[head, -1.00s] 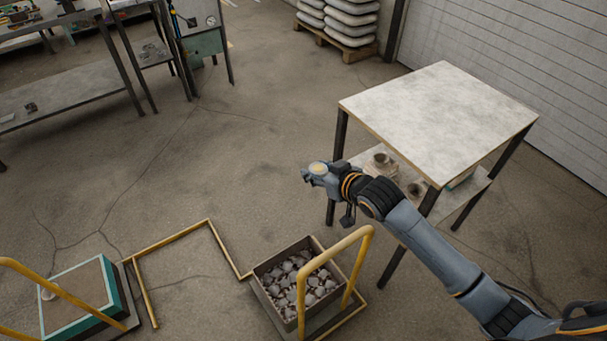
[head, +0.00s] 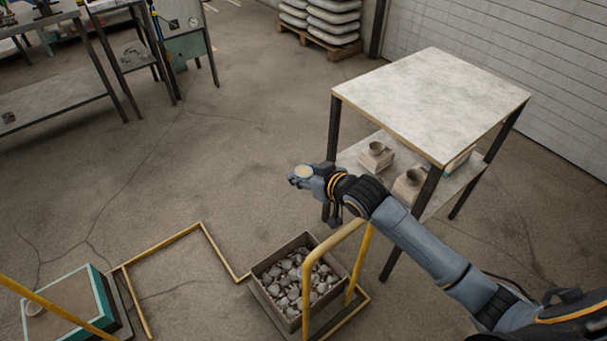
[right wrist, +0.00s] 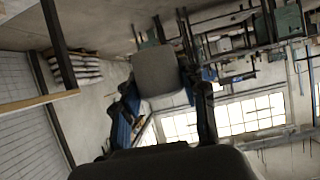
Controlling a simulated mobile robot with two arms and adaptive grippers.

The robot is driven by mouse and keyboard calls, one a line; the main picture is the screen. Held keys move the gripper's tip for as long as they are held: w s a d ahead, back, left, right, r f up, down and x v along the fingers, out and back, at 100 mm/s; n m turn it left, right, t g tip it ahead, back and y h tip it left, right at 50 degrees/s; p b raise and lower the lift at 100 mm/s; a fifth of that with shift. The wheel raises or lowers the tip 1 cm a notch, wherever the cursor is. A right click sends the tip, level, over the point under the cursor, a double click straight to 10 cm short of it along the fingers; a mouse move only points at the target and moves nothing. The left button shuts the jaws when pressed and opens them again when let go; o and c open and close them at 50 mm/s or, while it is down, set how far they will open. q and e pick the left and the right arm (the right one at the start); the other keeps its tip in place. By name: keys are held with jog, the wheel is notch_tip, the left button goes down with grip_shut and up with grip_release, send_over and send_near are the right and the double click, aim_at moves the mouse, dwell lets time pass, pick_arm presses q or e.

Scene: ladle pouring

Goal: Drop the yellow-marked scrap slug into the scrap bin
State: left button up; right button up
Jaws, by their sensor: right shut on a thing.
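My right gripper (head: 298,178) reaches in from the right in the head view, high above the floor. It is shut on the scrap slug (right wrist: 160,72), a plain grey, rounded block between the two fingers in the right wrist view. In the head view a round yellow patch (head: 303,171) shows at the gripper's end. The open scrap bin (head: 262,297), a brown box full of grey metal pieces, stands on the floor below the gripper in the picture. The slug is apart from the bin. My left gripper is not in view.
A yellow rail (head: 332,243) stands at the bin's near right side. A table (head: 432,100) with a lower shelf of blocks and cups is behind my right arm. A teal-edged box (head: 72,305) is at lower left. Open floor lies in the middle.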

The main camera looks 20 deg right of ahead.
jog(key=o, duration=1.4)
jog(key=shift+f, duration=0.1)
jog(key=v, duration=1.2)
jog(key=shift+s+f, duration=0.1)
jog(key=shift+f, duration=0.05)
